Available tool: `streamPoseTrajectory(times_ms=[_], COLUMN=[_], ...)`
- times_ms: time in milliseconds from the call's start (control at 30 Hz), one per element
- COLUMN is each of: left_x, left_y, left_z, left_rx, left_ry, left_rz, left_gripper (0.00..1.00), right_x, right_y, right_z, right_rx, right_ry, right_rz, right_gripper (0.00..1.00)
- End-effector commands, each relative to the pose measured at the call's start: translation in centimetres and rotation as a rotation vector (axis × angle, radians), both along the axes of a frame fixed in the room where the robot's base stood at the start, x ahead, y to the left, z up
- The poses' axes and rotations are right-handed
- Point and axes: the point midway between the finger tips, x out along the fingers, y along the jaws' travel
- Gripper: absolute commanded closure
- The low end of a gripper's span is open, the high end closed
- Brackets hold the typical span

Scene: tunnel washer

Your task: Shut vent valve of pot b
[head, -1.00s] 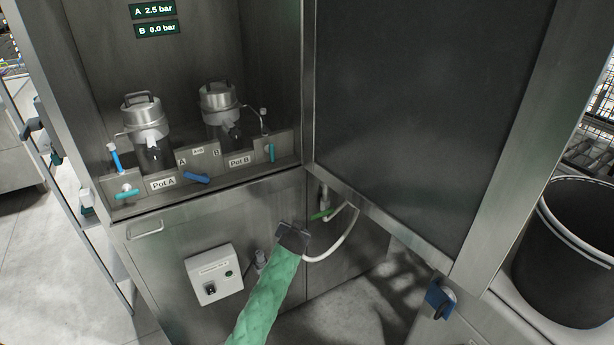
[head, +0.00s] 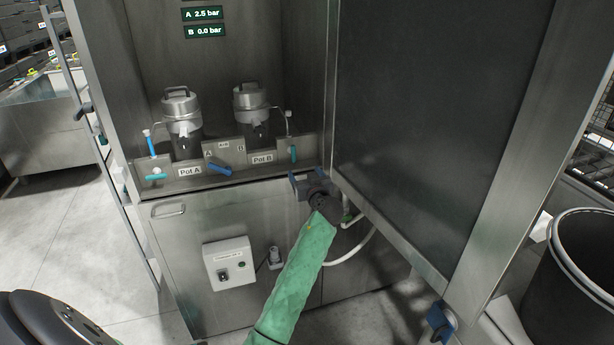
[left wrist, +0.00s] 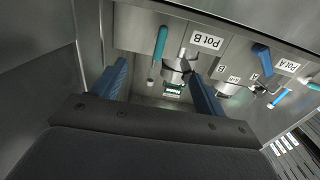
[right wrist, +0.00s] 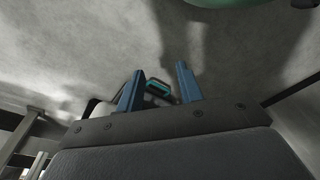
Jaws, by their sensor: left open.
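Pot B (head: 252,112) is a metal canister at the right of the cabinet recess. Its label (head: 262,158) is on the front panel. A teal valve handle (head: 293,153) stands upright right of that label. In the left wrist view the panel is upside down, and this teal handle (left wrist: 161,42) shows beyond and between the finger directions. My left gripper (head: 306,178) is open and empty, just below and in front of the handle, apart from it. My right gripper (right wrist: 159,73) is open and empty over the floor, seen only in its own wrist view.
Pot A (head: 181,115) stands to the left, with a horizontal teal handle (head: 155,177). A blue lever (head: 220,168) sits between the labels. The readout for B (head: 205,31) shows 0.0 bar. The open door (head: 430,130) stands close to the right of my left gripper.

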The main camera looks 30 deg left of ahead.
Motion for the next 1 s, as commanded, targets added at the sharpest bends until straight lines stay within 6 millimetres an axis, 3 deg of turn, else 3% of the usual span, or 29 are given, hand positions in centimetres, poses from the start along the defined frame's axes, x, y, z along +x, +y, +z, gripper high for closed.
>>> streamPoseTrajectory(times_ms=[133, 500, 733, 900, 1000], left_x=[0.7, 3.4, 4.5, 5.2, 5.5], left_y=[0.8, 4.1, 5.3, 6.1, 6.3], left_z=[0.1, 0.2, 0.1, -0.2, -0.2], left_rx=[0.001, 0.003, 0.001, 0.0, 0.0], left_ry=[0.002, 0.003, 0.002, 0.003, 0.001], left_rz=[0.0, 0.0, -0.001, -0.001, -0.001], left_gripper=[0.27, 0.27, 0.27, 0.27, 0.27], right_x=[0.1, -0.9, -0.2, -1.0, -0.6], right_y=[-0.6, -3.3, -3.0, -2.5, -2.0], right_z=[-0.1, -2.8, -3.6, -4.7, -3.5], right_rx=[-0.005, -0.035, -0.031, -0.026, -0.02], right_ry=[-0.011, -0.019, -0.035, -0.029, -0.026], right_rz=[0.001, 0.013, 0.012, 0.011, 0.009], right_gripper=[0.64, 0.64, 0.64, 0.64, 0.64])
